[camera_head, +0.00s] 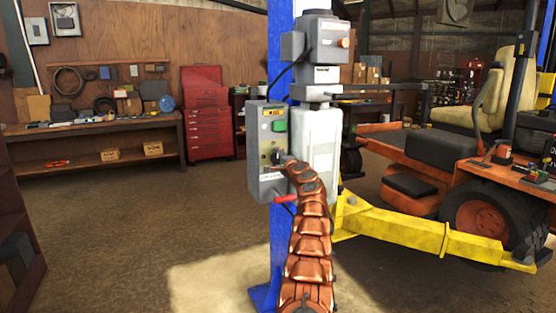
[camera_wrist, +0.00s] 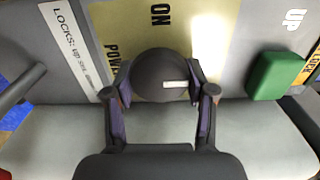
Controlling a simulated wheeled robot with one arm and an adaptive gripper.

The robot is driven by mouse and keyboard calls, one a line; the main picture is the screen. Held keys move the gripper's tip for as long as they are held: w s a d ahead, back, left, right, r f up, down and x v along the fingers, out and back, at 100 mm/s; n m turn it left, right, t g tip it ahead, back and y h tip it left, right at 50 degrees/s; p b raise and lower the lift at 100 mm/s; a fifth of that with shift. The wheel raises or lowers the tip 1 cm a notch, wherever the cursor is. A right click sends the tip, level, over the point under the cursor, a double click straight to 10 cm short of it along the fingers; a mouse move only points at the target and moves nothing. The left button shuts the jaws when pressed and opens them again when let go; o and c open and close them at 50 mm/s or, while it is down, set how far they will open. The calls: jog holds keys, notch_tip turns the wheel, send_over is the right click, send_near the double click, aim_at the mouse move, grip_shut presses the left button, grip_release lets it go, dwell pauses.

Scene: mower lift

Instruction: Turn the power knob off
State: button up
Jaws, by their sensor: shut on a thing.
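The power knob (camera_wrist: 155,68) is round and black with a white pointer mark. In the wrist view it sits in the middle, on a yellow plate (camera_wrist: 218,30) lettered "POWER" and "ON". "ON" stands above the knob there, and the white mark points right, toward the green button's side. My gripper (camera_wrist: 161,82) has one finger on each side of the knob and is shut on it. In the head view my gripper (camera_head: 280,160) is at the front of the grey control box (camera_head: 254,150), and the knob is mostly hidden there.
A green button (camera_wrist: 277,76) lies to the right in the wrist view. In the head view a red-handled lever (camera_head: 284,198) sticks out below my gripper. The blue lift column (camera_head: 280,240) stands behind the box. A yellow lift arm (camera_head: 420,228) and an orange mower (camera_head: 425,180) are at right.

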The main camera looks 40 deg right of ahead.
jog(key=o, duration=1.1)
jog(key=shift+o, duration=0.2)
jog(key=shift+s+r, duration=0.1)
jog(key=shift+s, duration=0.05)
jog(key=shift+v, duration=1.35)
send_near(278, 159)
jog(key=shift+s, duration=0.6)
